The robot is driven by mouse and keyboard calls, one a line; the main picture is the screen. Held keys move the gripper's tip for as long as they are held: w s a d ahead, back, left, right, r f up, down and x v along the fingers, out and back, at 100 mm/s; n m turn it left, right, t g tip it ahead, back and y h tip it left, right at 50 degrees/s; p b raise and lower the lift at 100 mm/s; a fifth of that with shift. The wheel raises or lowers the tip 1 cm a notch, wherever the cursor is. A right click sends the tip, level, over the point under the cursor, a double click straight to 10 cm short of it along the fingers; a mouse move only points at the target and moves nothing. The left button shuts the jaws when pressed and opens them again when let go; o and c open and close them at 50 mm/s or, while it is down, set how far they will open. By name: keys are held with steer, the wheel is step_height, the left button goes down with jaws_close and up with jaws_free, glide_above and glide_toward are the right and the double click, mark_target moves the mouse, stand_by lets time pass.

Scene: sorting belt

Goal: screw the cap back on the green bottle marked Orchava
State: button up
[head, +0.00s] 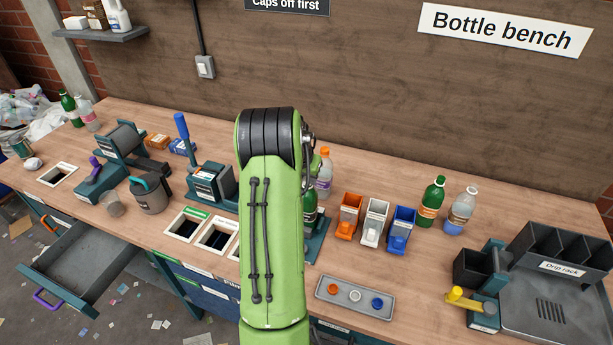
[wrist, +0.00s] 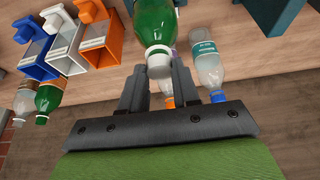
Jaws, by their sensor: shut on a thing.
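A green bottle (head: 310,207) stands on a teal stand, mostly hidden behind my arm in the head view. In the wrist view the green bottle (wrist: 153,22) has a white cap (wrist: 159,62) at its mouth end. My gripper (wrist: 165,80) is shut on this cap, one finger on each side. The head view hides my gripper behind the arm. I cannot read the name Orchava on either bottle.
A clear bottle with an orange cap (head: 323,172) stands just behind the held one. Orange, white and blue holders (head: 375,222) stand to the right. A grey tray (head: 340,308) holds orange, white and blue caps. The drip rack (head: 560,265) is at far right.

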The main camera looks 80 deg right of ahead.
steer(key=m+g, duration=0.1)
steer(key=m, duration=0.1)
steer(key=m+g, duration=0.1)
steer(key=m, duration=0.2)
steer(key=shift+w+y, duration=0.1)
steer(key=shift+y, duration=0.2)
steer(key=m+g+y+p, duration=0.1)
steer(key=m, duration=0.4)
steer(key=shift+p, duration=0.3)
steer(key=shift+f+y, duration=0.1)
steer(key=shift+y, duration=0.2)
steer(key=m+y+p, duration=0.1)
steer(key=m, duration=0.2)
steer(key=shift+g+p, duration=0.35)
steer(key=shift+g, duration=0.05)
steer(key=shift+m+y+p, duration=0.4)
steer(key=shift+m+p, duration=0.05)
steer(key=shift+m, duration=0.75)
steer(key=shift+a, duration=0.1)
